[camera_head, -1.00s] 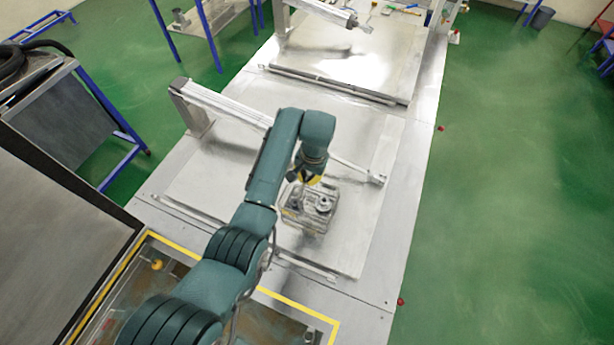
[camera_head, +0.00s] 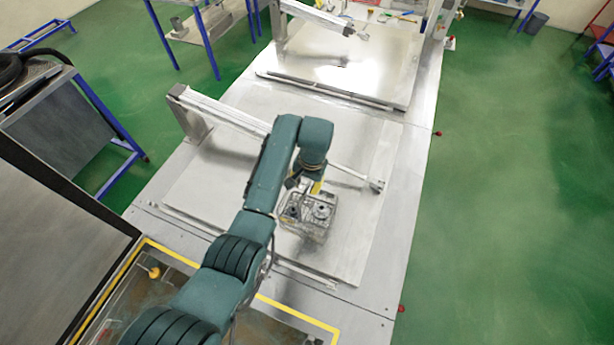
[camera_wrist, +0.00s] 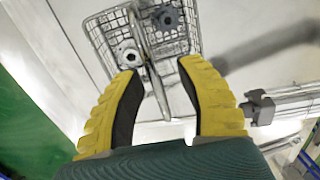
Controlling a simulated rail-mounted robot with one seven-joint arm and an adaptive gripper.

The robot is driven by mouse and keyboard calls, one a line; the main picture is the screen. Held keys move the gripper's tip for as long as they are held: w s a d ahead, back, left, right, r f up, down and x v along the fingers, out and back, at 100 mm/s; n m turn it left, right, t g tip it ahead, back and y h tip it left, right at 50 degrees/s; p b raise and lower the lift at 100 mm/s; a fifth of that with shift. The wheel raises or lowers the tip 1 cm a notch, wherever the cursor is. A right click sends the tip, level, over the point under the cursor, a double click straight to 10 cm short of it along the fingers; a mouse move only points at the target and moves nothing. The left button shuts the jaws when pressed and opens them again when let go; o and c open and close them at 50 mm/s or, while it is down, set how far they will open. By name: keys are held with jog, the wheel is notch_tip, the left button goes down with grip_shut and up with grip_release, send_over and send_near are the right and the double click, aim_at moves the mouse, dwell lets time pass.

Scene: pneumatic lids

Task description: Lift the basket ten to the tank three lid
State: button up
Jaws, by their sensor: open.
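The wire basket (camera_head: 309,222) stands on the near metal tank lid (camera_head: 355,225), with round metal parts inside it. I cannot read any number on the lid or basket. My gripper (camera_head: 316,187) is over the basket's far side in the head view, partly hidden by my arm. In the wrist view the basket (camera_wrist: 103,38) lies ahead of my fingertips. My yellow-padded gripper (camera_wrist: 158,75) is open there, and the basket's upright handle (camera_wrist: 146,50) reaches back into the gap between the fingers. The fingers appear apart from the handle.
A slanted metal bar (camera_head: 235,115) on a post crosses above the near lid, close beside my arm; its end (camera_wrist: 262,105) shows right of the gripper. A second lid (camera_head: 350,65) lies farther back. Green floor (camera_head: 515,190) is clear at right.

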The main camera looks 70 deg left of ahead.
notch_tip(320, 180, up, 24)
jog(key=w+p, duration=0.1)
jog(key=shift+d+f+p, duration=0.2)
jog(key=shift+d+p, duration=0.15)
jog(key=shift+p, duration=0.05)
dwell(0.7)
jog(key=shift+w, duration=0.1)
